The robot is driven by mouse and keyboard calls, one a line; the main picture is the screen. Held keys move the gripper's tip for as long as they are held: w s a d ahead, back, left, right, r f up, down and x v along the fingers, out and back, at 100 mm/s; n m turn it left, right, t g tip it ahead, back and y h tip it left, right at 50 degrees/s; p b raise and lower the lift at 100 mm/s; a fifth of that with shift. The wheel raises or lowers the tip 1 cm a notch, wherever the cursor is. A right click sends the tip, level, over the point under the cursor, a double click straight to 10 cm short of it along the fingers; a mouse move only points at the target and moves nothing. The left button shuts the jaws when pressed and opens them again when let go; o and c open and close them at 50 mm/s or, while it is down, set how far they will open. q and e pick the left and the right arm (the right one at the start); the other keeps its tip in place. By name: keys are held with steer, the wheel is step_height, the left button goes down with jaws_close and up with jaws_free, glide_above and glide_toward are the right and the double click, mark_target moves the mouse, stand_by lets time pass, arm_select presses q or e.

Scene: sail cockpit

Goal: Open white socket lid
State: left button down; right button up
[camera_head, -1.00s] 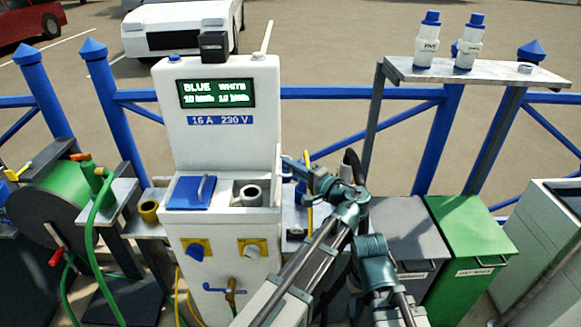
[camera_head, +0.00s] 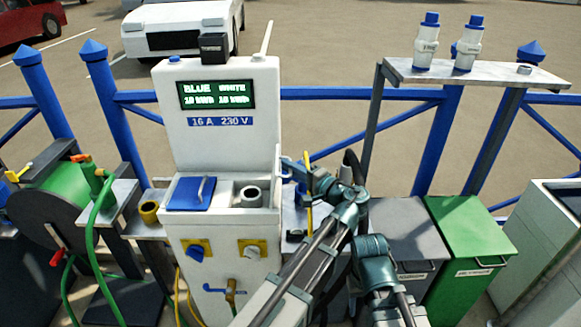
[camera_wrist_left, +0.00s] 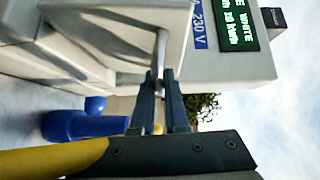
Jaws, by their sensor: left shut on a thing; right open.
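The white pedestal (camera_head: 222,125) has a blue lid (camera_head: 191,193) lying shut. Beside it the white socket (camera_head: 251,195) is uncovered, its round opening showing. The white socket lid (camera_head: 278,165) appears as a thin upright edge at the pedestal's right side. My left gripper (camera_head: 287,168) is at that edge. In the left wrist view, the left gripper (camera_wrist_left: 159,76) is shut on the lid's pale handle (camera_wrist_left: 161,48), with a white surface behind it. My right gripper's fingers cannot be made out in either view.
A shelf (camera_head: 470,72) with two blue-capped bottles stands at the right, above grey (camera_head: 405,235) and green (camera_head: 465,245) bins. A hose reel (camera_head: 60,205) stands at the left. A blue fence (camera_head: 335,93) runs behind the pedestal.

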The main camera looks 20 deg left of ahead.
mark_target(276, 163)
arm_select(q)
steer(key=a+n+h+p, duration=0.1)
steer(key=p, duration=0.1)
steer(key=s+a+r+n+h+p, duration=0.1)
steer(key=a+p, duration=0.1)
steer(key=p, duration=0.1)
steer(key=a+r+g+h+p, duration=0.1)
steer(key=p, duration=0.1)
steer(key=shift+s+a+n+p, duration=0.25)
steer(key=shift+n+p, duration=0.15)
steer(key=shift+s+a+h+p, duration=0.1)
steer(key=shift+a+h+p, duration=0.15)
steer(key=shift+h+p, duration=0.15)
steer(key=shift+s+a+f+n, duration=0.1)
steer(key=shift+a+f+n, duration=0.1)
steer(key=shift+a, duration=0.3)
steer(key=shift+s+a+f+n, duration=0.1)
steer(key=shift+a+f+n, duration=0.1)
steer(key=shift+a, duration=0.25)
steer(key=c, duration=0.9)
jaws_free()
steer(key=shift+r, duration=0.1)
